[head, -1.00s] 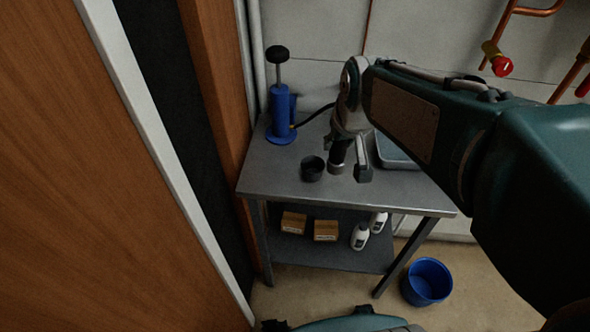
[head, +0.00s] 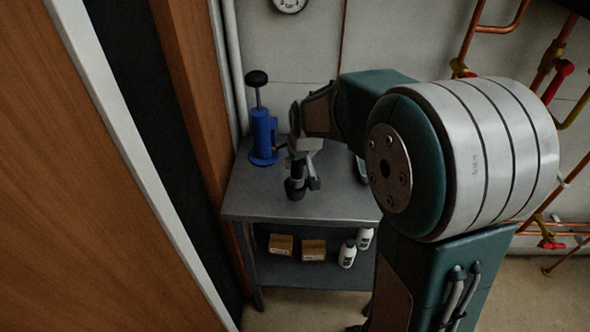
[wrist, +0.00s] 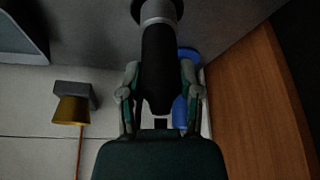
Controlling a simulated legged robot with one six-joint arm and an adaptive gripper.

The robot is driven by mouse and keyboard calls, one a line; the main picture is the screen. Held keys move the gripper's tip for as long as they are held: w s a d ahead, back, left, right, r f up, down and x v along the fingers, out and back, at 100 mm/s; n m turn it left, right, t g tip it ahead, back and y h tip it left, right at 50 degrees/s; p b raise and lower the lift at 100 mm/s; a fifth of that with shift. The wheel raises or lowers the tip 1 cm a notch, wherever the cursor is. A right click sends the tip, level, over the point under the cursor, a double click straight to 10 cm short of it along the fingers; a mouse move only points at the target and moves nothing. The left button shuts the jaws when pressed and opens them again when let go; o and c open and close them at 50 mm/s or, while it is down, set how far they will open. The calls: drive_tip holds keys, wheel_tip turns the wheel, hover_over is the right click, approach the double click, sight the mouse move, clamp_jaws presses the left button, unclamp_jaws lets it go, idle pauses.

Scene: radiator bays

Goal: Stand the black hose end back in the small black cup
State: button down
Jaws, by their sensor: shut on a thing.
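My gripper (head: 304,160) is shut on the black hose end (head: 298,169), over the front part of the grey table. The hose end hangs roughly upright, and its lower end meets the small black cup (head: 295,190) in the head view. In the wrist view the hose end (wrist: 158,65) lies between my two fingers (wrist: 160,80). Its silver collar (wrist: 158,12) points to the dark round cup (wrist: 157,4) at the top edge. How deep the tip sits in the cup I cannot tell.
A blue hand pump (head: 263,135) stands behind and left of the cup. A tray (wrist: 22,42) shows at upper left in the wrist view. A wooden panel (head: 187,100) borders the table's left side. The table's front right (head: 345,205) is clear.

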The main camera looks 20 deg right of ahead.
sight(295, 173)
drive_tip(key=shift+w+f, duration=0.8)
drive_tip(key=shift+f, duration=0.2)
drive_tip(key=shift+w+f, duration=0.1)
drive_tip(key=shift+f, duration=1.45)
drive_tip(key=shift+f, duration=0.25)
drive_tip(key=shift+c, duration=1.4)
unclamp_jaws()
